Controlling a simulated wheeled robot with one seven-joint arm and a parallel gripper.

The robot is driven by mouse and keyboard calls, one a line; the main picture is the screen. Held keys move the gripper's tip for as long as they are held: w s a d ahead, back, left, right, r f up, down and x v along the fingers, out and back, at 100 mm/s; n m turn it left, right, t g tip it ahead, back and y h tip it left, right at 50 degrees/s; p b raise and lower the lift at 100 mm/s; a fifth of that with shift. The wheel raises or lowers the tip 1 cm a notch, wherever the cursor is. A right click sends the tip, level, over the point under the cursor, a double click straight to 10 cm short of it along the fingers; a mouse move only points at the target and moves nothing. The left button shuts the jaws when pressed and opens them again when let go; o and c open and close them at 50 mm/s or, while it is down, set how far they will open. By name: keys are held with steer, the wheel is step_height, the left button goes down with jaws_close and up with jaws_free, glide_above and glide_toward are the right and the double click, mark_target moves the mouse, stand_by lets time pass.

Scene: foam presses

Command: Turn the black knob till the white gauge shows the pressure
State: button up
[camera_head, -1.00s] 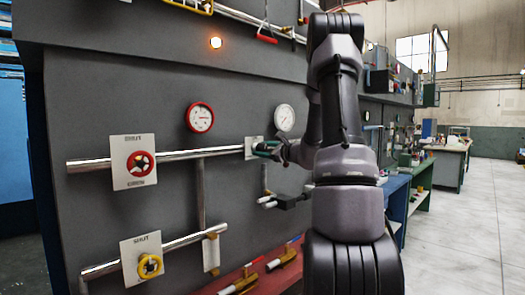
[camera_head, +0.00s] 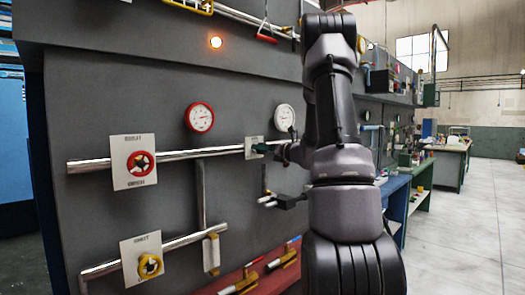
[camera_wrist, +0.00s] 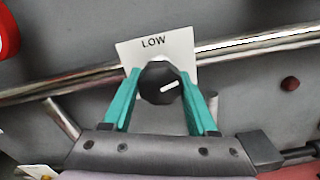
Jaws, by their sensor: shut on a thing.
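The black knob (camera_wrist: 160,84) shows in the wrist view, with a white pointer mark slanting up to the right. It sits in front of a white plate (camera_wrist: 143,51) lettered LOW on the pipe. My gripper (camera_wrist: 160,92) is shut on the knob, with one teal finger on each side. In the head view my gripper (camera_head: 262,148) is at the plate (camera_head: 251,142), and the knob is hidden there. The white gauge (camera_head: 285,117) is above and right of the plate. Its dial is too small to read.
A red-rimmed gauge (camera_head: 200,117) is to the left. A red valve wheel (camera_head: 140,163) and a yellow valve wheel (camera_head: 150,266) are on the left pipes. An orange lamp (camera_head: 216,42) glows above. A red ledge (camera_head: 240,282) with brass valves lies below.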

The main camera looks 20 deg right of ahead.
steer(key=m, duration=0.4)
steer(key=shift+m, duration=0.4)
stand_by(0.4)
steer(key=o, duration=1.4)
steer(key=shift+s, duration=0.1)
steer(key=v, duration=1)
steer(key=shift+s+d, duration=0.2)
steer(key=shift+s, duration=0.15)
